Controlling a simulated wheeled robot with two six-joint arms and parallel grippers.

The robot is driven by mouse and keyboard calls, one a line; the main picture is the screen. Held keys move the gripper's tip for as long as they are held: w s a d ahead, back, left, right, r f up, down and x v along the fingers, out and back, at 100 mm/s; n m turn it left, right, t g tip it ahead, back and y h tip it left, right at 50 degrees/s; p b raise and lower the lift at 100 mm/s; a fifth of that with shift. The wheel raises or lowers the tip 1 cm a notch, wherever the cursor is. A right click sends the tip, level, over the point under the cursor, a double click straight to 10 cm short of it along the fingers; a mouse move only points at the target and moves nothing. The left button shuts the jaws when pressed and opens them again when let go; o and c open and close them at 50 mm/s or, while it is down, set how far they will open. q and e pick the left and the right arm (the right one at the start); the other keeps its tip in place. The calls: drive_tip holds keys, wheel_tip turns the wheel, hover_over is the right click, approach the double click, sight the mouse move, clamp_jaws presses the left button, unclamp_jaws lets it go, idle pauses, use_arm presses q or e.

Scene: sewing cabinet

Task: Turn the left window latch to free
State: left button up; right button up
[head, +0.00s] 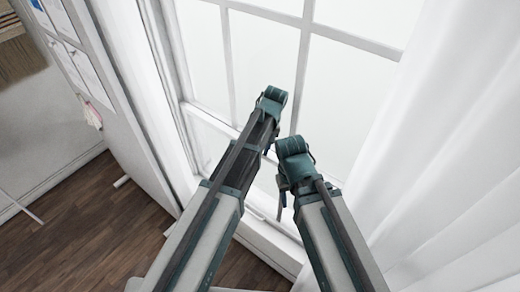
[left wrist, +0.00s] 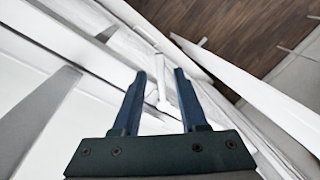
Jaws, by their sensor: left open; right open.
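The window (head: 300,55) has white frame bars and fills the upper middle of the head view. A small white latch-like lever (left wrist: 162,93) shows in the left wrist view, standing out from the white frame. My left gripper (left wrist: 160,74) is open, with one dark blue finger on each side of the lever. I cannot tell whether either finger touches it. In the head view my left gripper is mostly hidden by my arms. My right gripper (head: 282,198) is small there, below its wrist in front of the window, and it is open with nothing seen in it.
A white curtain (head: 450,160) hangs close on the right. A white panel with papers (head: 75,65) stands on the left. Dark wooden floor (head: 95,225) lies below.

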use_arm(q)
wheel_tip(320, 180, up, 7)
drive_tip(key=d+p, duration=0.1)
drive_tip(key=p, duration=0.5)
drive_tip(key=shift+w+d, duration=0.15)
drive_tip(key=shift+d, duration=0.05)
drive_tip(key=s+a+m+t+h, duration=0.1)
drive_tip(key=s+a+m+h, duration=0.1)
drive_tip(key=s+a, duration=1.2)
drive_tip(key=s+d+f+m+y+b, duration=0.1)
drive_tip(key=s+d+f+m+b, duration=0.3)
drive_tip(key=d+f+b, duration=0.7)
wheel_tip(320, 180, down, 4)
drive_tip(key=s+b, duration=0.1)
drive_tip(key=b, duration=0.2)
drive_tip(key=shift+d+g, duration=0.3)
drive_tip(key=shift+g, duration=0.1)
